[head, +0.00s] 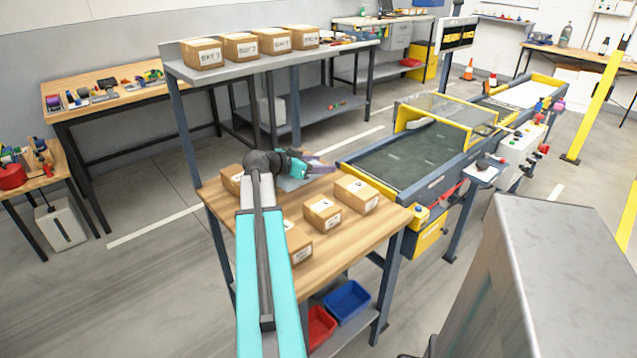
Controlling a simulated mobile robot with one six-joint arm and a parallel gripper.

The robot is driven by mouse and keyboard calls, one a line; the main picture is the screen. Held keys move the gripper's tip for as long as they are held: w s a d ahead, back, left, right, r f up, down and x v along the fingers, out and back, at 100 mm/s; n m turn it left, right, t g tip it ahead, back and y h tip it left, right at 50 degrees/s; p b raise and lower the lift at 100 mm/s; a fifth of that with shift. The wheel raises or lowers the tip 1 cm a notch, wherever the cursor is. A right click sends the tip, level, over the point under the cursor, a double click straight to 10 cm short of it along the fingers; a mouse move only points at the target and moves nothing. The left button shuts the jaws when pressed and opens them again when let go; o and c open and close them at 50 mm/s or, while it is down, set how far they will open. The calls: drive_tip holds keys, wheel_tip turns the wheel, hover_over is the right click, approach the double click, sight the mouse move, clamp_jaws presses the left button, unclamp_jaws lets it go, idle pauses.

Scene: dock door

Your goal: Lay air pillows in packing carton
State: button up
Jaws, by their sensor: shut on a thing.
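My gripper (304,168) is over the far part of the wooden packing bench (330,240). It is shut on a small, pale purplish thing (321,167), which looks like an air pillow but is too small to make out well. A pale blue-grey patch (290,184) shows just below the gripper; I cannot tell whether it is another pillow or part of a carton. Brown cartons with white labels stand on the bench: two to the right of my arm (322,214) (356,194), one close beside it (298,243), and one partly hidden behind it (232,179). Which is the packing carton is unclear.
A raised shelf (270,66) behind the bench bears several labelled cartons (203,53). A conveyor (420,155) with yellow guards stands to the right. Red (320,328) and blue (347,300) bins sit below the bench. A grey cabinet (550,270) fills the right foreground.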

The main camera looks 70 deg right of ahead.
sight(292, 179)
drive_tip(key=shift+f, duration=0.95)
drive_tip(key=shift+f, duration=1.85)
drive_tip(key=shift+f, duration=0.15)
drive_tip(key=o, duration=1)
drive_tip(key=shift+r, duration=0.2)
drive_tip(key=b+v, duration=0.1)
drive_tip(key=v, duration=1.1)
drive_tip(key=shift+f, duration=0.15)
